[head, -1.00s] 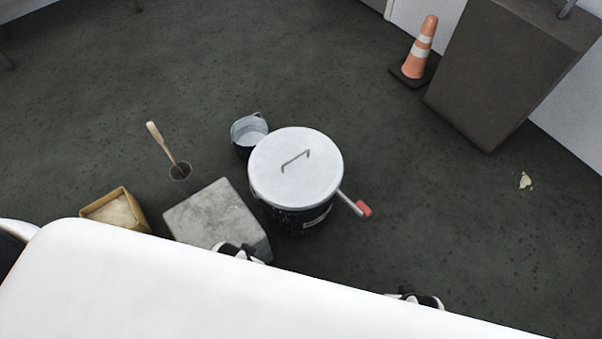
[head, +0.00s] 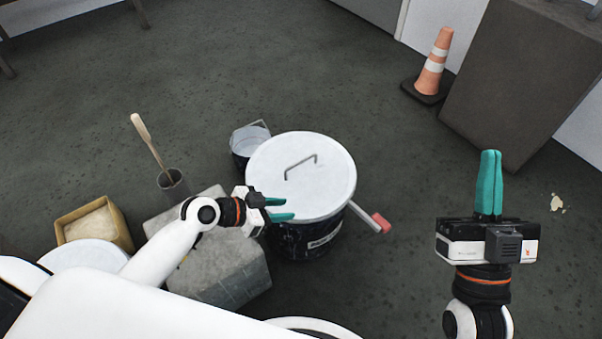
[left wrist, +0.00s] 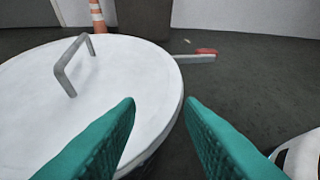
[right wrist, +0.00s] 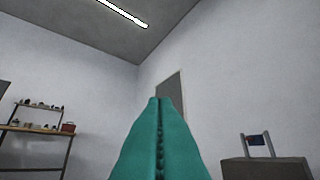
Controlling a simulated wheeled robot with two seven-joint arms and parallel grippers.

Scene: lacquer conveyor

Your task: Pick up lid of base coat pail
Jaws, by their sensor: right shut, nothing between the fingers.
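The white round lid (head: 323,196) with a thin grey bar handle (head: 301,166) sits on the dark pail (head: 300,240) in the head view. In the left wrist view the lid (left wrist: 115,120) fills the left side, with its handle (left wrist: 73,63) standing up. My left gripper (head: 282,209) is open and empty at the lid's near left edge, with the handle beyond its fingertips. I cannot tell whether a finger touches the lid. My right gripper (head: 489,158) is shut and empty, pointing up, well right of the pail; its fingers (right wrist: 158,140) meet in the right wrist view.
A red-ended tool (head: 372,221) sticks out right of the pail. A small bucket (head: 244,142) stands behind it. A grey block (head: 230,275), a cup with a wooden stick (head: 172,184) and a yellow box (head: 75,213) are left. A cone (head: 434,66) stands far right.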

